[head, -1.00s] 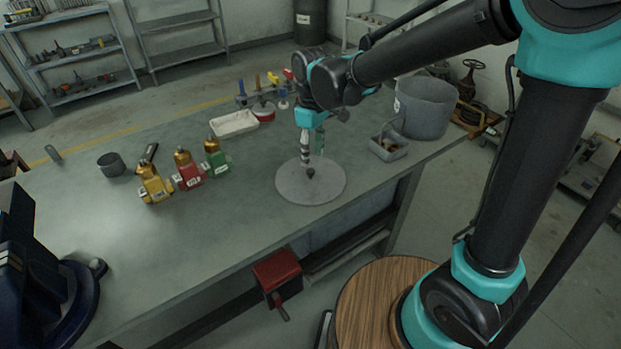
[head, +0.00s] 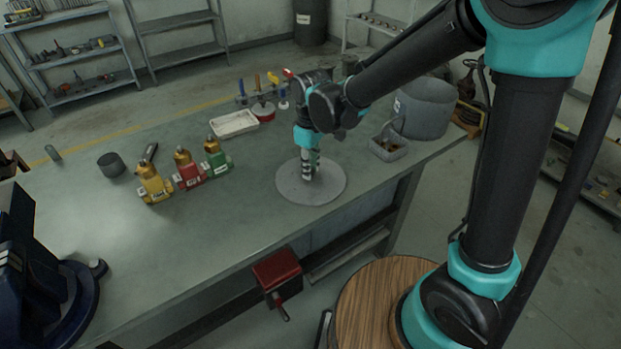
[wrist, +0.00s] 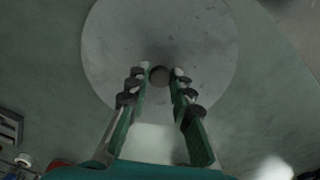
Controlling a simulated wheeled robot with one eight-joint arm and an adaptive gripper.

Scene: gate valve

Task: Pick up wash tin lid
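The wash tin lid (head: 288,188) is a flat grey disc with a small dark knob at its centre. It lies on the workbench near its front edge, and also fills the upper middle of the wrist view (wrist: 205,40). My gripper (head: 311,174) points down over the middle of the lid. In the wrist view my gripper (wrist: 161,71) is open, with one fingertip on each side of the knob (wrist: 159,76) and small gaps visible. In the head view the fingers hide the knob. A grey round tin (head: 425,108) stands at the bench's right end.
A small grey box (head: 389,148) with parts stands right of the lid. A white tray (head: 234,124) is behind it.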

